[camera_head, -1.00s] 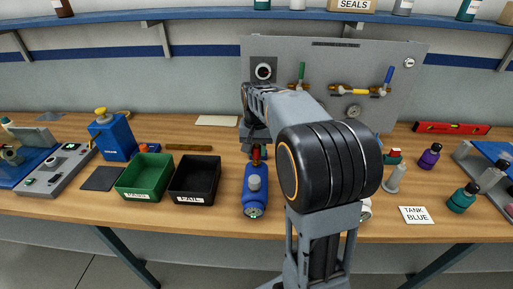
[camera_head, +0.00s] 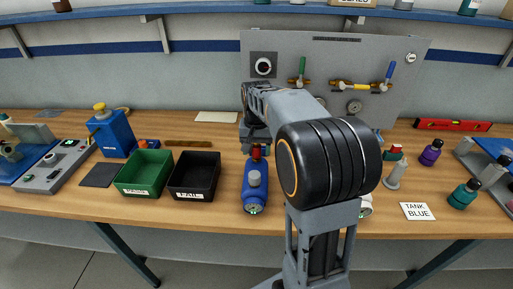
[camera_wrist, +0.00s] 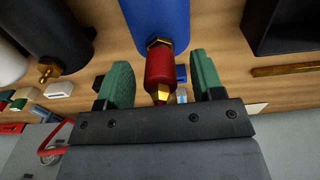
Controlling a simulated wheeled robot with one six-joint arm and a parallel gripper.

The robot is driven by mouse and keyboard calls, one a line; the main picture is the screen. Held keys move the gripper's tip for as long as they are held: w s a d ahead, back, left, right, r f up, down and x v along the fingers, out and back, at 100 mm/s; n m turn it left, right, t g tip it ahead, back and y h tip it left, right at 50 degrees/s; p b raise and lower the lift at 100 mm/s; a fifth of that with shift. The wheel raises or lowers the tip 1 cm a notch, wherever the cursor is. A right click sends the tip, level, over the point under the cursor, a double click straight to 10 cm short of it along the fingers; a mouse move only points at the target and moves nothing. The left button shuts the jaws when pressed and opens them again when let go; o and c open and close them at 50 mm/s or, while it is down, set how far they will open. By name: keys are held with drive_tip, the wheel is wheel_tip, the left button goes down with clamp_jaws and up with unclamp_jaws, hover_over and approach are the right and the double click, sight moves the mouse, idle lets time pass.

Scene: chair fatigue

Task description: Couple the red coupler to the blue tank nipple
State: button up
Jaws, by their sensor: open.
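A brass end shows on the coupler's near side. My gripper (camera_wrist: 161,66) is open, with one green finger on each side of the coupler and visible gaps. In the head view the coupler (camera_head: 256,152) shows below my mostly hidden gripper.
A black tray (camera_head: 194,197) and a green tray (camera_head: 144,190) stand left of the tank. A white TANK BLUE card (camera_head: 417,212) lies at right. A grey panel with valves (camera_head: 345,55) stands behind. In the wrist view a dark tank (camera_wrist: 50,35) lies beside the blue one.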

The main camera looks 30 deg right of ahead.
wheel_tip(320, 180, up, 14)
drive_tip(key=p, duration=0.1)
idle(0.6)
drive_tip(key=shift+f, duration=0.1)
drive_tip(key=s+a+f+n, duration=0.1)
drive_tip(key=s+a, duration=0.1)
drive_tip(key=s+a+f+n+t, duration=0.1)
drive_tip(key=s+a+f, duration=0.1)
drive_tip(key=s, duration=0.1)
drive_tip(key=s+a+f+n, duration=0.1)
drive_tip(key=s+f, duration=0.1)
drive_tip(key=shift+s+a+f+t, duration=0.1)
drive_tip(key=shift+s+a+t, duration=0.15)
drive_tip(key=shift+a+t, duration=0.15)
drive_tip(key=s+a+f+n+t, duration=0.2)
drive_tip(key=s+a+f+n, duration=0.1)
drive_tip(key=s+f, duration=0.5)
drive_tip(key=shift+s+a+f, duration=0.2)
drive_tip(key=shift+a+f, duration=0.1)
drive_tip(key=shift+f, duration=0.3)
